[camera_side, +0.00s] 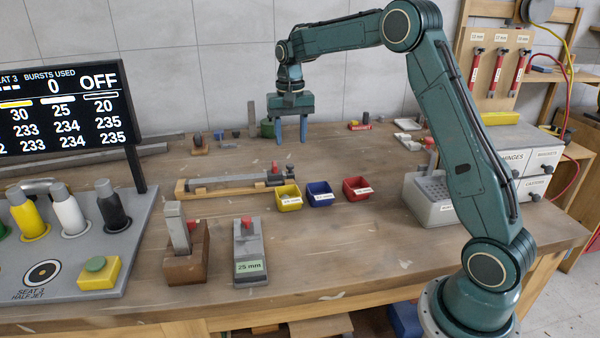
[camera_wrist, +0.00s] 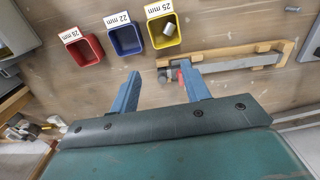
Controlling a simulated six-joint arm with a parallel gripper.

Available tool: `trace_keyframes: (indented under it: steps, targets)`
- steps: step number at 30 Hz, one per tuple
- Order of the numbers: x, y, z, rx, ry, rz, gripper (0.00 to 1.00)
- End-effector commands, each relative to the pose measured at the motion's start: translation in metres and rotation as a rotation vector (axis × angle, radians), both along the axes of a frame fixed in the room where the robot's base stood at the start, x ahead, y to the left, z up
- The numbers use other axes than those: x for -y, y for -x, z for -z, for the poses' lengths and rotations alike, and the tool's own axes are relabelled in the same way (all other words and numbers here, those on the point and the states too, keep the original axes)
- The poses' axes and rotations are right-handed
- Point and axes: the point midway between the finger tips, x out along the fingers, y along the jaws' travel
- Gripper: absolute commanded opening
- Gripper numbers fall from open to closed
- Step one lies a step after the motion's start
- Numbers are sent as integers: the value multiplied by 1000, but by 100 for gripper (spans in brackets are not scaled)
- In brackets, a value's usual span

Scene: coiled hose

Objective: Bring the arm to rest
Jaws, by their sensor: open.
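My gripper (camera_side: 291,130) is open and empty, pointing down above the back middle of the workbench (camera_side: 340,250). Its two blue fingers (camera_wrist: 162,90) are apart in the wrist view, with only bench top and part of a fixture showing between and beyond them. My arm rises from the right front corner and bends over at the top. Nothing is touching the fingers that I can make out.
Yellow (camera_side: 288,197), blue (camera_side: 320,194) and red (camera_side: 356,189) bins stand mid-bench; a grey piece (camera_wrist: 168,28) lies in the yellow one. A long bar fixture (camera_side: 230,184) lies left of them. Two blocks (camera_side: 187,252) (camera_side: 249,250) stand in front. A control panel and display (camera_side: 65,108) reading OFF are left.

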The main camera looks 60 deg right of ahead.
Motion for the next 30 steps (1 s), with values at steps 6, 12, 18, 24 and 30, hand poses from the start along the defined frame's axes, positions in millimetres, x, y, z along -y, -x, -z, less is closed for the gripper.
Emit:
trace_keyframes:
  steps: [6,12,18,24,30]
  targets:
    - [0,0,-1,0,0,0,47]
    - [0,0,-1,0,0,0,47]
    - [-5,5,-8,11,3,-15,47]
    - [-21,22,-31,44,14,-65,47]
    - [-46,52,-60,94,31,-144,47]
